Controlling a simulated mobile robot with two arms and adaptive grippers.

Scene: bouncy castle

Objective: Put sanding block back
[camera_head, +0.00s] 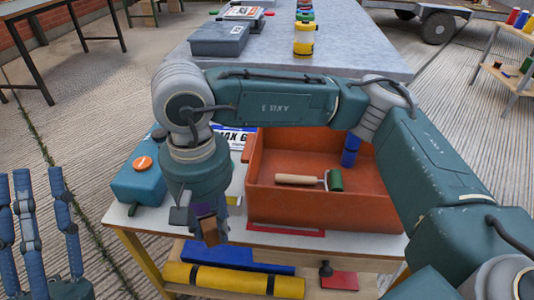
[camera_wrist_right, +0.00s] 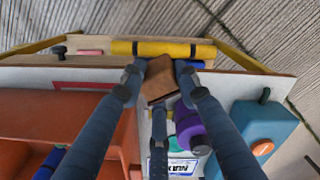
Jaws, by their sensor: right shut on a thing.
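The sanding block appears to be the small brown block (camera_head: 211,232). It also shows between the fingertips in the right wrist view (camera_wrist_right: 159,78). My right gripper (camera_head: 207,222) is shut on it, near the front edge of the white table (camera_head: 365,242), left of the orange-red crate. I cannot tell whether the block touches the table. My right arm crosses the head view and hides part of the table behind it. My left gripper (camera_head: 38,178) is at the lower left, its blue fingers pointing up, apart and empty.
The orange-red crate (camera_head: 300,210) holds a paint roller (camera_head: 310,180) and a blue item (camera_head: 351,150). A teal box with an orange cap (camera_head: 135,187) stands left. A purple object (camera_wrist_right: 188,128) is close to my fingers. A yellow roll (camera_head: 232,280) lies on the lower shelf.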

